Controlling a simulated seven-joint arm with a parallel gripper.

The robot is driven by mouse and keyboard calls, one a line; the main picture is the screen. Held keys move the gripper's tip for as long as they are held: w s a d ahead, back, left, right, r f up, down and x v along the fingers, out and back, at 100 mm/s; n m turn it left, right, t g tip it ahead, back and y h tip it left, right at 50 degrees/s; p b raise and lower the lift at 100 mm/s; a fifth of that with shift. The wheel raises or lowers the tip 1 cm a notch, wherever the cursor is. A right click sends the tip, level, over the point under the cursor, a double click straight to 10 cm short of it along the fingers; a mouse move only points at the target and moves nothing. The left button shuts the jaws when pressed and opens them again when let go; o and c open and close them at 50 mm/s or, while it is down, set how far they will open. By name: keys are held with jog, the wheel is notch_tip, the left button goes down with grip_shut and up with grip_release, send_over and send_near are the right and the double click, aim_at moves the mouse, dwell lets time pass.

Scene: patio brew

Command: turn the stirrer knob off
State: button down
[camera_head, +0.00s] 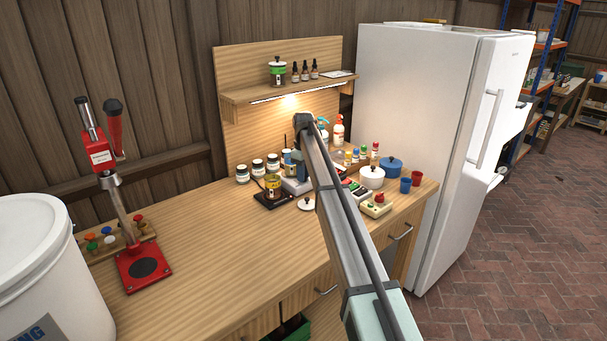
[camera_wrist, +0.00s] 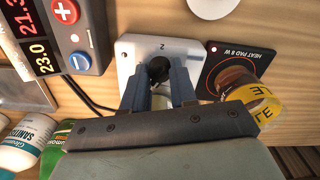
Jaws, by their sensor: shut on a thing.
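The stirrer (camera_wrist: 186,50) is a white box with a dark round knob (camera_wrist: 158,68) on its face, seen in the wrist view. My gripper (camera_wrist: 159,83) has its two blue-grey fingers closed on either side of this knob. The fingers cover part of the knob, and its pointer mark cannot be made out. In the head view the stirrer (camera_head: 296,187) is a small pale box on the bench, partly hidden by my gripper and arm.
Close beside the stirrer, a heat pad (camera_wrist: 212,80) bears a yellow-labelled jar (camera_wrist: 258,100). Bottles (camera_wrist: 18,145) stand close to my gripper. The bench's left-middle (camera_head: 210,230) is clear.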

jog(key=n, duration=0.6)
jog(key=shift+n, duration=0.3)
dwell(0.4)
jog(key=c, duration=0.9)
grip_release()
notch_tip(320, 180, up, 14)
jog(key=shift+f, duration=0.1)
jog(key=shift+d, duration=0.1)
